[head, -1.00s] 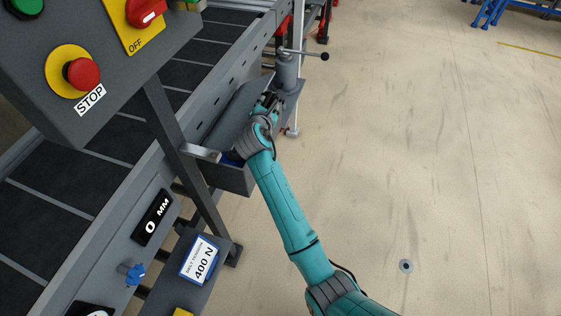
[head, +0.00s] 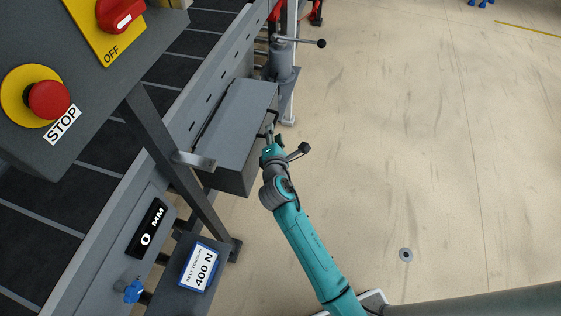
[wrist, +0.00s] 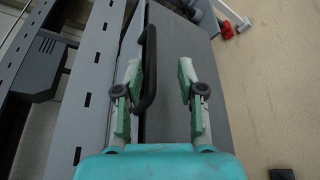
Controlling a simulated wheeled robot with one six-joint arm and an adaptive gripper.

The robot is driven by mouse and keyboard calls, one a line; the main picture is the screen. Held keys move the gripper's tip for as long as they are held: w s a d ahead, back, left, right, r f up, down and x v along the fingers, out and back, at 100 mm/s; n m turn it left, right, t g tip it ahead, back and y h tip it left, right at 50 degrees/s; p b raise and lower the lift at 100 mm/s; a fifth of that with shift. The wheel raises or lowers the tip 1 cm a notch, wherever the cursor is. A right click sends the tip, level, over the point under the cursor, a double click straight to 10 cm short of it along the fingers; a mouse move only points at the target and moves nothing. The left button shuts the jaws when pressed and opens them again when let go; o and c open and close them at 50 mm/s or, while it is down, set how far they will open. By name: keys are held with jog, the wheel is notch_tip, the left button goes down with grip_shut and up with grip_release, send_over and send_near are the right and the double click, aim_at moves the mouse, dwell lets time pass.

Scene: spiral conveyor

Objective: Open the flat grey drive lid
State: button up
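The flat grey drive lid (head: 232,118) lies down over the grey drive box (head: 236,176) beside the conveyor in the head view. A black bar handle (head: 273,116) is on its right side. My gripper (head: 269,132) is at the right edge of the lid, by the handle. In the wrist view, my gripper (wrist: 160,65) has its two green fingers well apart. The black handle (wrist: 149,72) shows between them, nearer the left finger. I cannot tell whether that finger touches it. The inside of the box is hidden.
A control panel with a red stop button (head: 49,100) hangs at the upper left. A grey post (head: 165,150) stands left of the box. A grey cylinder with a black-knobbed lever (head: 295,43) is behind the lid. The floor to the right is clear.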

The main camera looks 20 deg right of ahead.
jog(key=s+a+f+m+y, duration=0.1)
jog(key=s, duration=0.9)
jog(key=shift+s+a, duration=0.2)
